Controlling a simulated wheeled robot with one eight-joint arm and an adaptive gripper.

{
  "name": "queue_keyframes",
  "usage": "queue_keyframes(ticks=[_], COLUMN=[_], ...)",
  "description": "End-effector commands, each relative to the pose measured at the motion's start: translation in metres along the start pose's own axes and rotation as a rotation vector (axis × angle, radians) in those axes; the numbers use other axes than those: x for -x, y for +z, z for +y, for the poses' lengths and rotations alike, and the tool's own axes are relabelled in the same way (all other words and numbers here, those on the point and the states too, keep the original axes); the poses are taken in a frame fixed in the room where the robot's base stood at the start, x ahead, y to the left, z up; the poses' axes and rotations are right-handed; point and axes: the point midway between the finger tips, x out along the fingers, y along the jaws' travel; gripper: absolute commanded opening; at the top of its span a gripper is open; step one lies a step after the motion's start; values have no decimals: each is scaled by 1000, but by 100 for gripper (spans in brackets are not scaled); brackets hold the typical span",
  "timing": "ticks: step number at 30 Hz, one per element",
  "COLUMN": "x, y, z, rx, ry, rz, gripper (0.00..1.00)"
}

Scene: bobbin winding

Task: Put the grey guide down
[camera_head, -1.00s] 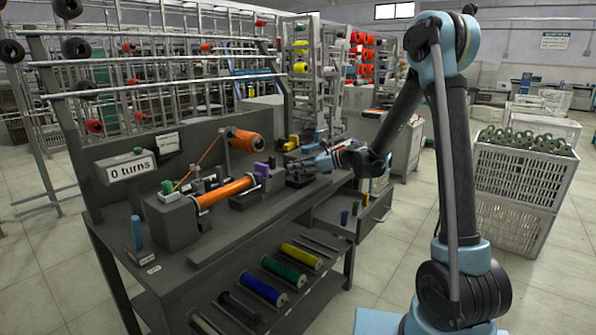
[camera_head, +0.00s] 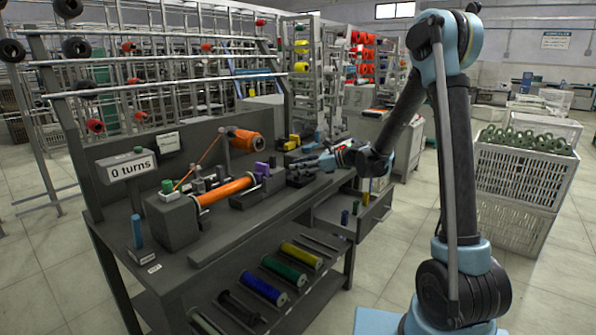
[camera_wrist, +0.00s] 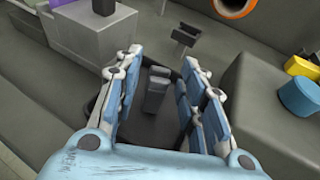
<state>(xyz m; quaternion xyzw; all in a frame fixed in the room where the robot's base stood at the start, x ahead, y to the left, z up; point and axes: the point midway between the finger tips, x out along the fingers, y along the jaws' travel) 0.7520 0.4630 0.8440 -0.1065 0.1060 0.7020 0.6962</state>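The grey guide (camera_wrist: 157,90) stands between the fingers of my gripper (camera_wrist: 158,82) in the wrist view, over a dark tray-like recess (camera_wrist: 146,128). The blue-padded fingers are apart, with a visible gap on each side of the guide, so my gripper looks open around it. Whether the guide's base rests on the dark surface is hard to see. In the head view my gripper (camera_head: 312,164) is low over the right end of the bench (camera_head: 232,232), and the guide cannot be made out there.
An open drawer (camera_head: 352,218) sits below the bench's right end.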

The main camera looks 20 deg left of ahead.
Motion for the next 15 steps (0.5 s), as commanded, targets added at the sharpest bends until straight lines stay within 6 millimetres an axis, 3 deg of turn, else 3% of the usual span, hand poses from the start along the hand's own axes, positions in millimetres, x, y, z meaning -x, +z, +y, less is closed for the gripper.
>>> queue_keyframes(ticks=[15], x=[92], y=[0], z=[0], rx=[-1], ry=[-2], rz=[0], gripper=[37])
